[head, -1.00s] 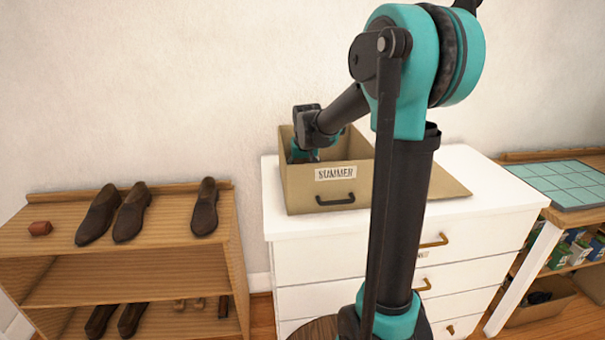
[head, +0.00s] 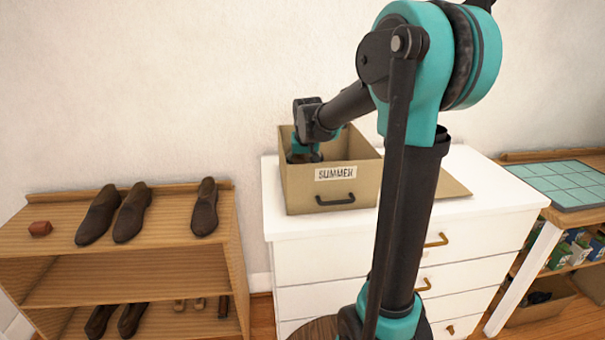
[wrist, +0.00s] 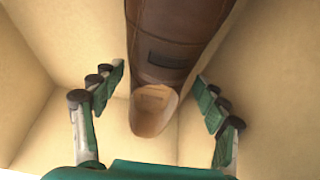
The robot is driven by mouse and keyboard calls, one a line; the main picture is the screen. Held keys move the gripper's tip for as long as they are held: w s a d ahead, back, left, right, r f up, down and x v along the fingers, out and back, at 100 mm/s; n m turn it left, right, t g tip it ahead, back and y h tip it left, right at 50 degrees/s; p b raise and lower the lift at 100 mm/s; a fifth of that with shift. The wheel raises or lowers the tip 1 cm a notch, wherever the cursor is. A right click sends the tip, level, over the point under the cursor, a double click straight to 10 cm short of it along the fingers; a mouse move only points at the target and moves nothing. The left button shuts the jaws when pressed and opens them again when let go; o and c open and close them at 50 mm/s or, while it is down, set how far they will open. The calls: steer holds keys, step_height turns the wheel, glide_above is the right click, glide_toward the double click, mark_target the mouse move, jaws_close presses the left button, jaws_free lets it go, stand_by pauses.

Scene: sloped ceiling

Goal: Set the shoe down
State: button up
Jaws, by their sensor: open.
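A brown leather shoe (wrist: 172,50) with a tan inside shows in the wrist view, inside a tan box (wrist: 60,45). Its open heel end is nearest my gripper. My gripper (wrist: 160,80) is open, with one finger on each side of the shoe and visible gaps between. In the head view, my gripper (head: 304,155) is down inside the box (head: 300,195) labelled SUMMER, which stands on a white dresser (head: 300,250). The box's front wall hides the shoe there. Whether the shoe rests fully on the box floor cannot be told.
A flat tan panel (head: 452,186) lies right of the box. A table with a teal grid mat (head: 565,183) stands at right. The box walls surround my gripper closely.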

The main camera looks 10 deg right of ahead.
steer(key=v, duration=0.9)
steer(key=shift+s+r, duration=0.15)
steer(key=shift+r, duration=0.2)
